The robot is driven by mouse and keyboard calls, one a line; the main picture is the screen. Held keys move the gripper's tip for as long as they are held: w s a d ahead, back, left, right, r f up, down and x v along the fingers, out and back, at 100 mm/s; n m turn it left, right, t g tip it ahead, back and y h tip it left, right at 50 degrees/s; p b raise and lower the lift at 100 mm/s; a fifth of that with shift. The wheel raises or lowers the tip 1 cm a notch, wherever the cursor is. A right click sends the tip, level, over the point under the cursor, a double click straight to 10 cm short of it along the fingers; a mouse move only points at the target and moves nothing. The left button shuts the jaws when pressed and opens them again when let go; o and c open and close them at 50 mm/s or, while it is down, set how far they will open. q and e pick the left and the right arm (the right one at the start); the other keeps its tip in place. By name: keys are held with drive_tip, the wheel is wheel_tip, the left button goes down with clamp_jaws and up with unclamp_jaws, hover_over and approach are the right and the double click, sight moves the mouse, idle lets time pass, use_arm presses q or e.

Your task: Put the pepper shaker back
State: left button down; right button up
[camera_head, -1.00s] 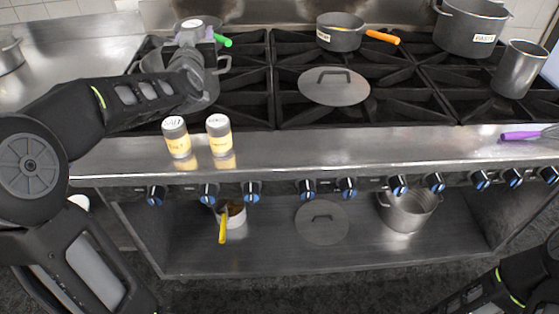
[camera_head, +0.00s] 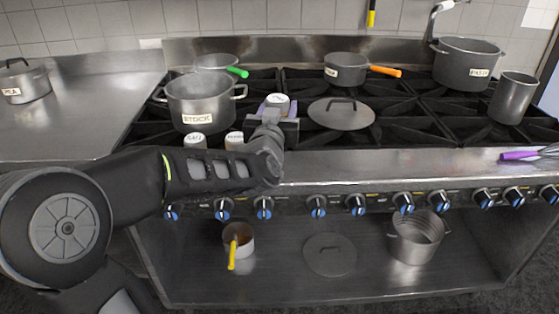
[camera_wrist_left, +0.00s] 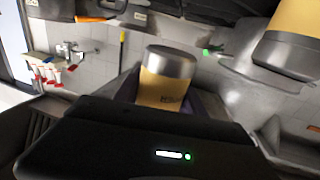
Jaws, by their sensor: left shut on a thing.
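My left gripper (camera_head: 277,108) is shut on a shaker (camera_head: 277,99), taken as the pepper shaker, with a white top. It is above the front of the stove, right of the stock pot. In the left wrist view the held shaker (camera_wrist_left: 166,80) has a tan body and a grey metal band; its label is too small to read. Two more shakers stand left of my gripper: the salt shaker (camera_head: 195,141) and another (camera_head: 234,140), both mostly hidden behind my left arm. One shaker also shows at the wrist view's upper right (camera_wrist_left: 290,45). My right gripper is out of view.
The stock pot (camera_head: 200,104) stands behind the two shakers. A lid (camera_head: 341,114) lies on the burners right of my gripper. The steel front ledge (camera_head: 400,165) is clear to the right up to the purple-handled whisk (camera_head: 522,156).

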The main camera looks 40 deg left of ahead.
use_arm(q)
wheel_tip(320, 180, down, 6)
drive_tip(key=shift+r+b, duration=0.1)
drive_tip(key=shift+b, duration=0.25)
drive_tip(key=shift+f, duration=1.9)
drive_tip(key=shift+f+b, duration=0.1)
drive_tip(key=shift+b, duration=0.25)
drive_tip(key=shift+f, duration=0.15)
drive_tip(key=c, duration=0.7)
unclamp_jaws()
